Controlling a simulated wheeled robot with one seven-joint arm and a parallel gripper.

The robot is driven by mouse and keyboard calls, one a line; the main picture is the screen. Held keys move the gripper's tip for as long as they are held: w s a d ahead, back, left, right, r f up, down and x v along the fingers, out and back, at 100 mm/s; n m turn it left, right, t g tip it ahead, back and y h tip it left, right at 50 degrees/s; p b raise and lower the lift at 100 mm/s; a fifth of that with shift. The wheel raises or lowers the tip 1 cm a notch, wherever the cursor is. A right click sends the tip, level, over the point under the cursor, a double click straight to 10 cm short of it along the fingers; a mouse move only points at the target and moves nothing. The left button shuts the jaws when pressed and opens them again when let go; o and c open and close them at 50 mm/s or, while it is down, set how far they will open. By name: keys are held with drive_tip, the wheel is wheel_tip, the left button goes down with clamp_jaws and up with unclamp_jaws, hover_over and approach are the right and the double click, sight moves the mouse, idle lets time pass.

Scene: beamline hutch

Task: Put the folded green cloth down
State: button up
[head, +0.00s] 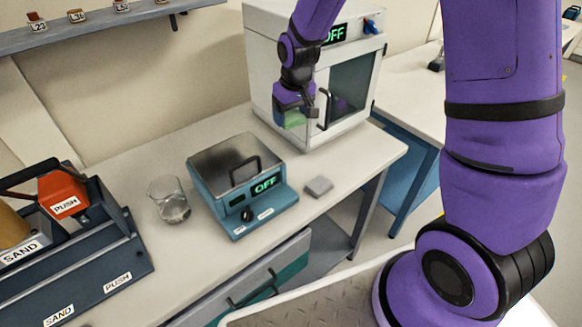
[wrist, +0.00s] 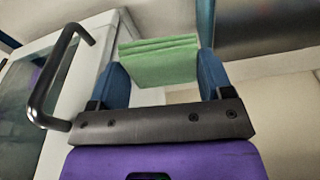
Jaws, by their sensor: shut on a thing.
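The folded green cloth (wrist: 158,62) is held between the two blue fingers of my gripper (wrist: 160,75) in the wrist view. In the head view the cloth (head: 293,119) shows as a small green patch below my gripper (head: 295,112). My gripper is shut on it and holds it in front of the white oven-like cabinet (head: 272,60), near its left front edge. The cloth appears raised above the bench (head: 130,170); the exact gap is hard to tell.
A teal device with an OFF display (head: 240,190), a glass beaker (head: 170,200) and a small grey block (head: 319,186) stand on the bench. A dark rack with labelled SAND and PUSH parts (head: 75,270) is at left. The cabinet's handle (wrist: 58,80) is close beside my gripper.

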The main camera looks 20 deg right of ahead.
sight(291, 168)
wheel_tip(291, 168, down, 18)
drive_tip(key=shift+r, duration=0.2)
idle(0.4)
drive_tip(key=o, duration=0.8)
drive_tip(key=shift+o, duration=0.2)
drive_tip(key=shift+f, duration=0.1)
